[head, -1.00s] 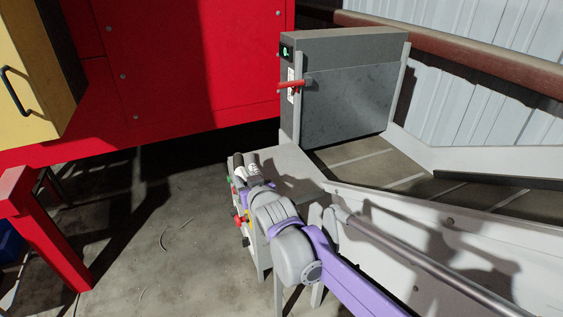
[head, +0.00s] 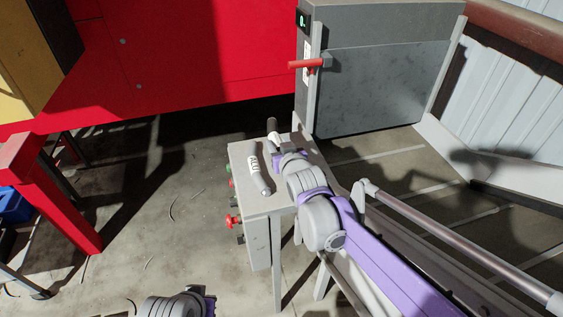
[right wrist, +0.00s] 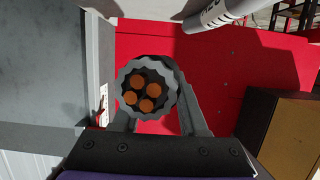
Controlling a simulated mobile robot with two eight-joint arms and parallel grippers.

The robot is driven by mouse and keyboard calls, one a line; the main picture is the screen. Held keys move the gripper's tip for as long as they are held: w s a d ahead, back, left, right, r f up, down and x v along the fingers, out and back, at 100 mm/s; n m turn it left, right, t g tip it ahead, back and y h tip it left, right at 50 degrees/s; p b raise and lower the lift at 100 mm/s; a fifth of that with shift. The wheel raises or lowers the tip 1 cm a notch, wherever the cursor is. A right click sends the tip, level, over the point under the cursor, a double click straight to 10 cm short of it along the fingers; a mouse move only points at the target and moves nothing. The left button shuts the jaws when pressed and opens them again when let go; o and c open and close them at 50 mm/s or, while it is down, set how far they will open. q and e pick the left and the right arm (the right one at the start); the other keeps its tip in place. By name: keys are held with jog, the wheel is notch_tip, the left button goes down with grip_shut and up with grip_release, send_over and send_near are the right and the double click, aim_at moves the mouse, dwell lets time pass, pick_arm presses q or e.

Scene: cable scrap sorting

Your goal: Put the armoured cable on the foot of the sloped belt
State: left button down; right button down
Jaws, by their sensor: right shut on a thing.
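The armoured cable shows end-on in the right wrist view (right wrist: 147,92), with ribbed grey armour and copper cores. My right gripper (right wrist: 158,110) is shut on it. In the head view the right gripper (head: 274,141) is above the right edge of a small grey stand; only a dark bit of the cable (head: 271,125) shows past the fingers. The sloped belt (head: 375,160), dark with pale cleats, lies to the right of the gripper. Part of my left arm shows at the bottom of the head view; its fingers cannot be made out.
A grey cylinder with a white label (head: 257,176) lies on the stand (head: 240,152), which has red and green controls on its side. A grey upright panel (head: 385,85) with a red handle (head: 307,63) stands behind the belt. A metal rail (head: 450,240) runs along its near side.

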notch_tip(320, 180, down, 3)
jog(key=shift+s+r, duration=0.1)
jog(key=shift+f+b, duration=0.35)
jog(key=shift+f, duration=1.85)
jog(key=shift+f, duration=0.1)
jog(key=shift+c, duration=2.2)
grip_release()
